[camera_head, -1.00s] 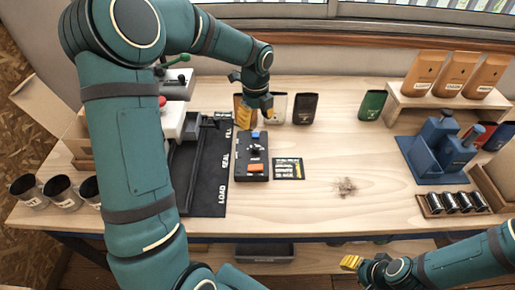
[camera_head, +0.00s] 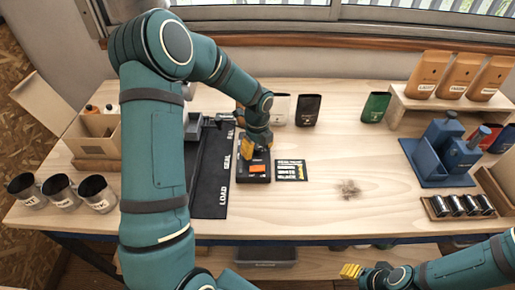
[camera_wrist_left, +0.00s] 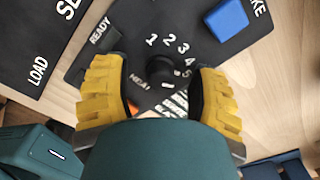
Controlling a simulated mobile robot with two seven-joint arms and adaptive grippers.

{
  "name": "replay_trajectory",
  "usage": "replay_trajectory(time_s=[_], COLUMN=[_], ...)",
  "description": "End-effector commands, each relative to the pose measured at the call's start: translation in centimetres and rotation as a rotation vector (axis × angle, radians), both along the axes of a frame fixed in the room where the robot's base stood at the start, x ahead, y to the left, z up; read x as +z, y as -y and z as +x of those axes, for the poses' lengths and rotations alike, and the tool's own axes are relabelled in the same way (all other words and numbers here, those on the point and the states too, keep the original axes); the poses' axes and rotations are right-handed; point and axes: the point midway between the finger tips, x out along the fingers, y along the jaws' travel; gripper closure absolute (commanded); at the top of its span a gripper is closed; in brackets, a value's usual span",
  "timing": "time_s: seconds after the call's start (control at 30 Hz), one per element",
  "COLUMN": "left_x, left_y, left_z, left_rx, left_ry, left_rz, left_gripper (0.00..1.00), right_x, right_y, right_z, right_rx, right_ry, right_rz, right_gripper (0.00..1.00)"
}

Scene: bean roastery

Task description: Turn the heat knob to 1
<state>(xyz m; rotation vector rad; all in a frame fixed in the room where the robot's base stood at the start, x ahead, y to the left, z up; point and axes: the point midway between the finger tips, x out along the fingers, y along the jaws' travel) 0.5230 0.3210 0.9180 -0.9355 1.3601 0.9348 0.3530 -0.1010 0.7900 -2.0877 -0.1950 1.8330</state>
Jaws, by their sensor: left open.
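The control box (camera_head: 255,174) is a dark panel on the bench, partly covered by my left gripper (camera_head: 257,146) in the head view. In the left wrist view, the black heat knob (camera_wrist_left: 159,69) sits beside an arc of white numbers 1 to 5 and a partly hidden HEAT label. The yellow fingers of my left gripper (camera_wrist_left: 160,94) stand open on either side of the knob, with gaps visible. I cannot tell for sure which number the knob points to. My right gripper (camera_head: 352,271) is low at the front, away from the box; its opening is unclear.
A blue button (camera_wrist_left: 227,18) is on the panel. A black mat (camera_head: 211,175) lies left of the box, and a small label card (camera_head: 291,170) lies right. Beans (camera_head: 349,188) lie on the bench. Several cups stand front left. The bench's middle right is mostly clear.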

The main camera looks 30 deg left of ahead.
Motion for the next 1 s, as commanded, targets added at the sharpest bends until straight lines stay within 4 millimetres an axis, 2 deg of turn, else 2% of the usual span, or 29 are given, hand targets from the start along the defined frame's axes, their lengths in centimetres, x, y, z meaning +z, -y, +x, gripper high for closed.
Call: replay_trajectory(time_s=[0.13,0.3,0.67,1.0], left_x=[0.02,0.04,0.05,0.03], left_y=[0.00,0.00,0.01,0.01], left_z=[0.00,0.00,0.01,0.01], left_rx=[0.000,0.000,0.027,0.225], left_ry=[0.000,0.000,0.000,0.000], left_rz=[0.000,0.000,0.000,0.001], left_gripper=[0.42,1.00,1.00,1.00], right_x=[0.01,0.01,0.00,-0.02], right_y=[0.01,0.01,0.00,0.01], right_z=[0.01,0.02,0.02,0.02], right_rx=[0.000,0.000,0.000,0.000], right_ry=[0.000,0.000,0.001,0.000], right_rz=[0.000,0.000,0.000,0.000], right_gripper=[0.53,0.53,0.53,0.53])
